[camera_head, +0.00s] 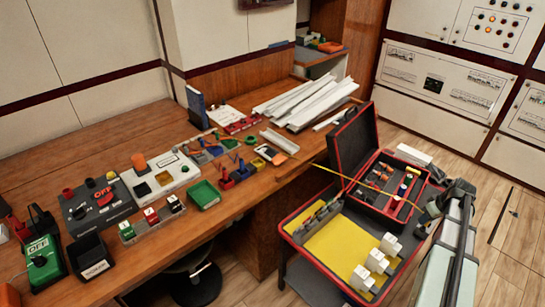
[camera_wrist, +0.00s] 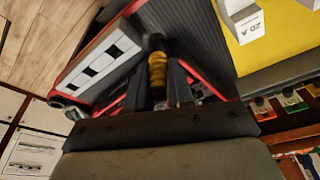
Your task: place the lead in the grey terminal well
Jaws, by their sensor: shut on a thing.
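My gripper (camera_head: 424,214) is at the right, beside the open red-edged case. In the wrist view my gripper (camera_wrist: 160,84) has its dark fingers closed on a yellow, banded piece with a dark end (camera_wrist: 157,66), apparently the lead. In the head view a thin yellow line, apparently the lead (camera_head: 365,186), runs from near my gripper leftward over the case toward the bench edge. Its far end is hard to make out.
A red-rimmed tray with a yellow floor (camera_head: 325,243) holds white blocks (camera_head: 377,262). The open case (camera_head: 352,140) has an upright lid between my gripper and the bench (camera_head: 120,135). White trunking strips (camera_head: 305,100) and a white-topped panel (camera_head: 160,176) lie on the crowded bench.

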